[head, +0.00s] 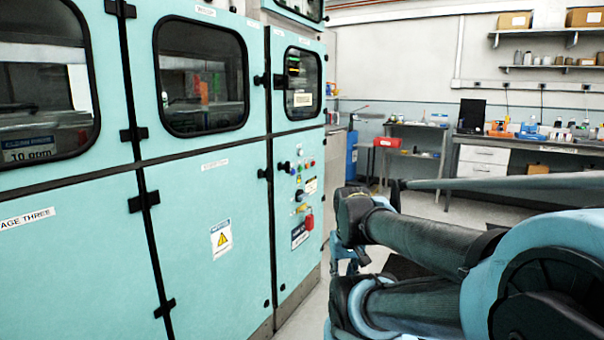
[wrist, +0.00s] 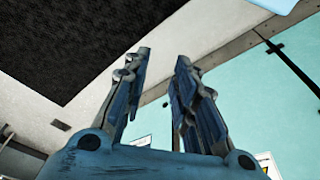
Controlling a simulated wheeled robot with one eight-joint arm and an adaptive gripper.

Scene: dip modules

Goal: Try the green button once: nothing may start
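The control panel (head: 297,183) is on the narrow right-hand door of the teal cabinet in the head view. It carries small coloured buttons and knobs in its upper half. They are too small for me to tell the green button surely. A larger red control (head: 309,222) sits low on the panel, near a dark label. In the wrist view my gripper (wrist: 164,57) has its two fingers apart with nothing between them. In the head view my arm is right of the panel, and my gripper is mostly hidden behind it. The wrist view shows no buttons clearly.
The teal cabinet (head: 205,190) fills the left side, with dark windows and black hinges and latches. A workbench (head: 510,150) with a monitor stands at the back right. A red box (head: 387,142) is on a small bench. Some floor shows between cabinet and arm.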

